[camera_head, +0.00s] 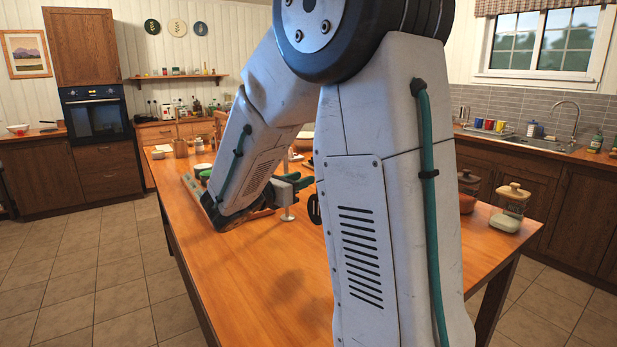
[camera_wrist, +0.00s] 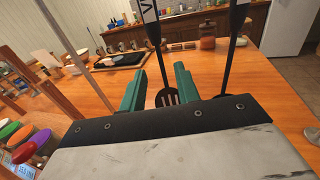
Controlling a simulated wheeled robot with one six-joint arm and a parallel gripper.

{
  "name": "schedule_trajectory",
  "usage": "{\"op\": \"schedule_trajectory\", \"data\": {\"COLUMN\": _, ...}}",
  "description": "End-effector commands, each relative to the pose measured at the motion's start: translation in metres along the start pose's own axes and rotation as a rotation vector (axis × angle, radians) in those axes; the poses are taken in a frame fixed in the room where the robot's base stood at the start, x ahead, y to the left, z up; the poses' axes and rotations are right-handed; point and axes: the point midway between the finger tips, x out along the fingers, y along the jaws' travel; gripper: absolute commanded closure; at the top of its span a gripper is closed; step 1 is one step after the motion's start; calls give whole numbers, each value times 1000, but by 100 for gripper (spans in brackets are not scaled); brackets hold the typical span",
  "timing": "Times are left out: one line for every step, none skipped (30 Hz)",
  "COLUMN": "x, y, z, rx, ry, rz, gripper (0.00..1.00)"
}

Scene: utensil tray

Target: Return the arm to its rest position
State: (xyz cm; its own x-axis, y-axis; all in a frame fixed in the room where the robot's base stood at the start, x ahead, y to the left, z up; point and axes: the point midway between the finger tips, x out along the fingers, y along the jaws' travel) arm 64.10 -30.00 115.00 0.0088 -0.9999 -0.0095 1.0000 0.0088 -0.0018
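My arm fills the middle of the head view. Its gripper (camera_head: 292,184) is over the wooden table, with green fingers pointing right. In the wrist view my gripper (camera_wrist: 159,72) shows two green fingers standing apart, with a clear gap. A black slotted turner (camera_wrist: 167,97) hangs head down in line with that gap; I cannot tell whether it is between the fingers or beyond them. No grip on it shows. A second black utensil (camera_wrist: 229,60) hangs just to the right. In the head view my arm hides most of the rack area.
The wooden table (camera_head: 245,275) is bare at its near left. Jars (camera_head: 511,200) stand at its right edge. In the wrist view a metal post (camera_wrist: 76,52) rises at left, a dark tray (camera_wrist: 108,64) lies behind, and colourful-lidded containers (camera_wrist: 30,140) stand at lower left.

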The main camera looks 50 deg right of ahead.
Motion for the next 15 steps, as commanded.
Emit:
{"op": "schedule_trajectory", "data": {"x": -9, "y": 1, "z": 0, "rx": 1, "ry": 0, "rz": 3, "gripper": 68}}
{"op": "schedule_trajectory", "data": {"x": -12, "y": 1, "z": 0, "rx": 1, "ry": 0, "rz": 3, "gripper": 68}}
{"op": "schedule_trajectory", "data": {"x": -17, "y": 1, "z": 0, "rx": 1, "ry": 0, "rz": 2, "gripper": 68}}
{"op": "schedule_trajectory", "data": {"x": -19, "y": 1, "z": 0, "rx": 1, "ry": 0, "rz": 2, "gripper": 68}}
{"op": "schedule_trajectory", "data": {"x": -22, "y": 0, "z": 0, "rx": 1, "ry": 0, "rz": 1, "gripper": 68}}
{"op": "schedule_trajectory", "data": {"x": -24, "y": 0, "z": 0, "rx": 0, "ry": 0, "rz": 0, "gripper": 68}}
{"op": "schedule_trajectory", "data": {"x": -25, "y": 0, "z": 0, "rx": 0, "ry": 0, "rz": -1, "gripper": 68}}
{"op": "schedule_trajectory", "data": {"x": -25, "y": 0, "z": 0, "rx": 0, "ry": 0, "rz": -1, "gripper": 68}}
{"op": "schedule_trajectory", "data": {"x": -26, "y": 0, "z": 0, "rx": 0, "ry": 0, "rz": -1, "gripper": 68}}
{"op": "schedule_trajectory", "data": {"x": -26, "y": 0, "z": 0, "rx": 0, "ry": 0, "rz": -1, "gripper": 68}}
{"op": "schedule_trajectory", "data": {"x": -26, "y": 0, "z": 0, "rx": 0, "ry": 0, "rz": -1, "gripper": 68}}
{"op": "schedule_trajectory", "data": {"x": -26, "y": 0, "z": 0, "rx": 0, "ry": 0, "rz": -1, "gripper": 68}}
{"op": "schedule_trajectory", "data": {"x": -26, "y": 0, "z": 0, "rx": 1, "ry": 0, "rz": -1, "gripper": 68}}
{"op": "schedule_trajectory", "data": {"x": -26, "y": 0, "z": 0, "rx": 4, "ry": 0, "rz": -1, "gripper": 68}}
{"op": "schedule_trajectory", "data": {"x": -26, "y": 0, "z": 0, "rx": 15, "ry": 1, "rz": -1, "gripper": 68}}
